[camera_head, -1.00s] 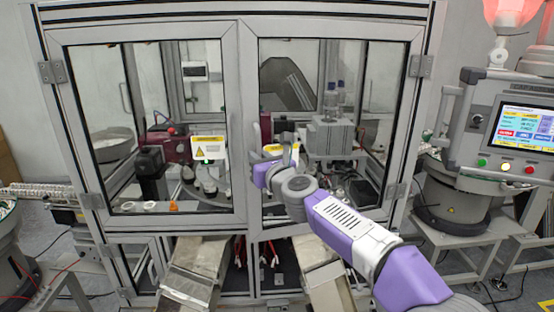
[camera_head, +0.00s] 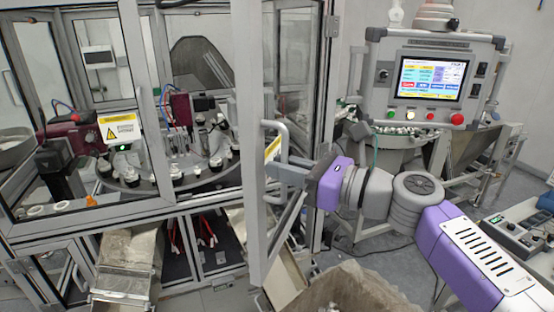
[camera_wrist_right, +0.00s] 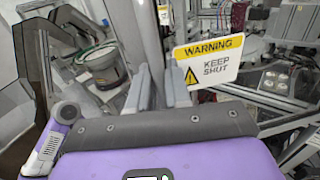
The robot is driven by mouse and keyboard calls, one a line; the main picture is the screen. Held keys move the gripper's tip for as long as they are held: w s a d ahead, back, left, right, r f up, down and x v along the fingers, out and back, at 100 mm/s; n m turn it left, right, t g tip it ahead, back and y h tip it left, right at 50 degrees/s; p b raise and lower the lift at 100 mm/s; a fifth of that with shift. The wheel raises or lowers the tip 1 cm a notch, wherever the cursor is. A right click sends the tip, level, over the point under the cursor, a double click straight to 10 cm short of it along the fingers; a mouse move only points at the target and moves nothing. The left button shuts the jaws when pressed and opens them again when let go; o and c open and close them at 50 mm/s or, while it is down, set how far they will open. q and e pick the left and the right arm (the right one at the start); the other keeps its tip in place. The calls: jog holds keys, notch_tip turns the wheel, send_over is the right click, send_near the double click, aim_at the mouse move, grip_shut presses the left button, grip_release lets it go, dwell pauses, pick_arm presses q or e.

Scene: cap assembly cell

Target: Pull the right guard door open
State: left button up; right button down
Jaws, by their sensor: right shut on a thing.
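The right guard door (camera_head: 247,90) stands swung out from the cabinet toward me, seen nearly edge-on in the head view. Its grey bar handle (camera_head: 283,132) is on the side facing right. My right gripper (camera_head: 278,170) reaches in from the right and is shut on the handle; the exact contact is partly hidden. In the right wrist view its two grey fingers (camera_wrist_right: 166,88) are close together beside a "WARNING KEEP SHUT" sign (camera_wrist_right: 208,60). My left gripper is in neither view.
The left guard door (camera_head: 120,217) is shut. Behind the open door stands a rotary table (camera_head: 140,184) with small parts. A control panel (camera_head: 432,80) on an arm is at the right.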

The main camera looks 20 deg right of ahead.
jog(key=shift+s+d+r, duration=0.1)
jog(key=shift+s+d, duration=0.35)
jog(key=shift+d, duration=0.2)
jog(key=c, duration=1.3)
grip_release()
jog(key=v, duration=0.7)
jog(key=shift+s+d, duration=0.2)
jog(key=shift+s, duration=0.05)
